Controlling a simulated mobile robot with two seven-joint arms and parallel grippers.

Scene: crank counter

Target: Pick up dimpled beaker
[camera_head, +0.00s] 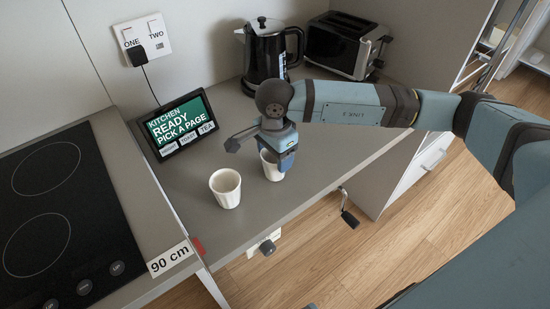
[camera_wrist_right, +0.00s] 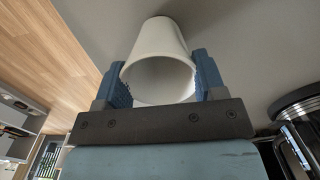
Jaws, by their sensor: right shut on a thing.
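Two white beakers are at the counter. One white beaker (camera_head: 226,188) stands upright and free near the front edge, with faint facets on its side. The other white beaker (camera_head: 270,170) is just right of it, partly hidden by my right gripper (camera_head: 281,160). In the right wrist view, the blue fingers of my right gripper (camera_wrist_right: 159,75) are shut on either side of this beaker (camera_wrist_right: 157,45), whose open mouth faces the camera. Its visible wall looks smooth; I cannot tell which beaker is the dimpled one, nor whether the held one touches the counter. My left gripper is out of view.
A black kettle (camera_head: 265,55) and a toaster (camera_head: 342,45) stand behind my right arm. A tablet (camera_head: 178,122) leans at the back left, and a cooktop (camera_head: 60,225) is at the left. A crank handle (camera_head: 348,215) hangs below the counter's front edge.

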